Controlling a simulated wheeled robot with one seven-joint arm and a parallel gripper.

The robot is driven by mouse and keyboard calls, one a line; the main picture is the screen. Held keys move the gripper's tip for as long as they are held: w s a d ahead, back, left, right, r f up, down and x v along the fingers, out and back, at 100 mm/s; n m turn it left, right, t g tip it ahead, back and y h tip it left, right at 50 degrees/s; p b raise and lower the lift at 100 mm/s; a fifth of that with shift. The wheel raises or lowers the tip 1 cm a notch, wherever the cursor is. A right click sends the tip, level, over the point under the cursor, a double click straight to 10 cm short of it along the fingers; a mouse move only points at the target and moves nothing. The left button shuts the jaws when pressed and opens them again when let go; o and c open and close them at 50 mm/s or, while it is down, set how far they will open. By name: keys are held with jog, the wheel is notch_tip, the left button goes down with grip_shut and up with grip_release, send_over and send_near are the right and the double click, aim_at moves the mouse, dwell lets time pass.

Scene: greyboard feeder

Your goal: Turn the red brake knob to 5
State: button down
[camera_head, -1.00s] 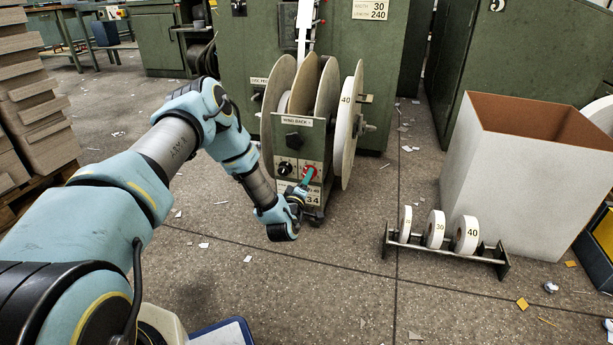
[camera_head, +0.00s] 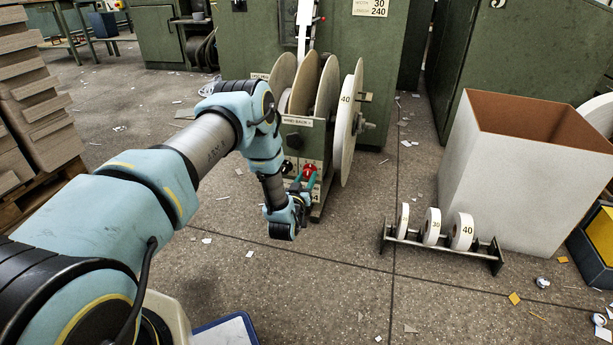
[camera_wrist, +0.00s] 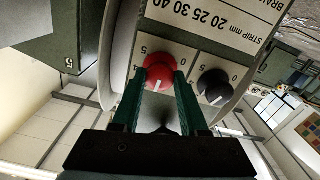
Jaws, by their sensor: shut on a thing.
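The red brake knob (camera_wrist: 159,72) sits on the pale face of the small winder and also shows in the head view (camera_head: 309,169). In the wrist view the panel appears upside down, and the knob's white pointer mark faces the picture's bottom. Printed numbers stand around it, a 5 at its upper left; I cannot tell which number the pointer meets. My gripper (camera_wrist: 163,78), also in the head view (camera_head: 304,178), has its two green fingers on either side of the knob, shut on it. The fingers hide part of the knob's scale.
A black knob (camera_wrist: 213,86) with its own scale sits close beside the red one. Large reels (camera_head: 347,125) flank the winder. A rack of white rolls (camera_head: 432,227) and a white bin (camera_head: 505,190) stand to the right. The floor in front is open, with paper scraps.

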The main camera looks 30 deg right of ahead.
jog(key=m+p, duration=0.1)
jog(key=m, duration=0.5)
jog(key=shift+m, duration=0.3)
jog(key=m, duration=0.5)
jog(key=shift+p, duration=0.4)
jog(key=m, duration=0.6)
jog(key=shift+m, duration=0.4)
jog(key=m+b, duration=0.1)
jog(key=m, duration=0.4)
jog(key=shift+m+b, duration=0.35)
jog(key=shift+m, duration=0.05)
jog(key=shift+c, duration=2.2)
grip_release()
jog(key=p+v, duration=0.3)
jog(key=v, duration=0.8)
